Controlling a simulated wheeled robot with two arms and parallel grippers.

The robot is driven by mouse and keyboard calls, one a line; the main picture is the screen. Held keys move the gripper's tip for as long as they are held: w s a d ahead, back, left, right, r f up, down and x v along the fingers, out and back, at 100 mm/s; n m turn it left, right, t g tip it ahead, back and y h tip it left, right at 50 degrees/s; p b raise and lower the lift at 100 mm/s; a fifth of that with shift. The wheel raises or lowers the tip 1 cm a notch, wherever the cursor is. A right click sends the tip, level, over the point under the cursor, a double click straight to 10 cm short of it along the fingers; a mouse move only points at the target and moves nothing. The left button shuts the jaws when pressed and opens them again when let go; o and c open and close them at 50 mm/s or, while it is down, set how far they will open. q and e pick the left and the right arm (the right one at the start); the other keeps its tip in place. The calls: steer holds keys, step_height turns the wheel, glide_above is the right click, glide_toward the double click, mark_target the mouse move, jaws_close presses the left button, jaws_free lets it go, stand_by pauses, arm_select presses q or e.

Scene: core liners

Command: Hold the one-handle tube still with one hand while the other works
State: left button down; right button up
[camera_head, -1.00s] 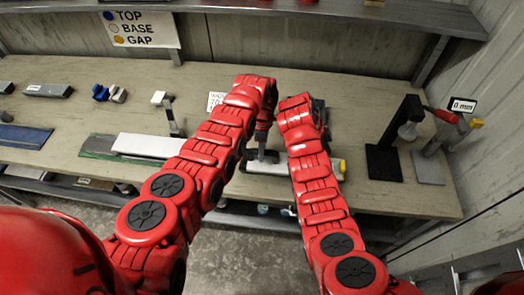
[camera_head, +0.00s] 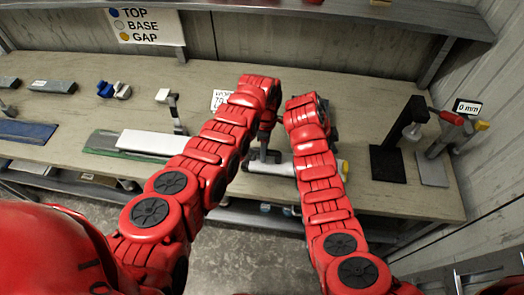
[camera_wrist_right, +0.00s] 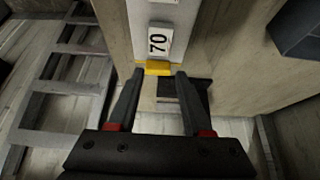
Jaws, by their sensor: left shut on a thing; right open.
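The pale one-handle tube (camera_head: 283,167) lies near the front edge of the bench, partly hidden by my arms. Its yellow end (camera_head: 344,166) shows just past my right forearm. My left gripper (camera_head: 264,154) is shut on the tube near its left part; the exact grip and the handle are hard to make out. In the right wrist view the tube (camera_wrist_right: 144,15) bears a "70" label, and its yellow end (camera_wrist_right: 158,68) sits between or just beyond the fingertips. My right gripper (camera_wrist_right: 161,80) is open there; I cannot tell whether it touches.
A white bar (camera_head: 155,143) on a green mat (camera_head: 103,144) lies left of the tube. A blue mat (camera_head: 25,132) is farther left. A black stand (camera_head: 386,163) and a grey clamp stand with a "0 mm" sign (camera_head: 467,107) stand at the right.

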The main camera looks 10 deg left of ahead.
mark_target(346, 165)
steer(key=shift+w+a, duration=0.1)
steer(key=shift+a, duration=0.35)
steer(key=shift+c, duration=1.2)
steer(key=shift+d+r+n+y, duration=0.1)
steer(key=shift+d+n+y, duration=0.2)
steer(key=shift+n, duration=0.6)
steer(key=d+r+n+y, duration=0.5)
steer(key=d+r+n, duration=0.1)
steer(key=n, duration=1)
steer(key=f, duration=1)
steer(key=shift+s+f, duration=0.2)
steer(key=shift+f, duration=0.05)
steer(key=c, duration=0.5)
jaws_close()
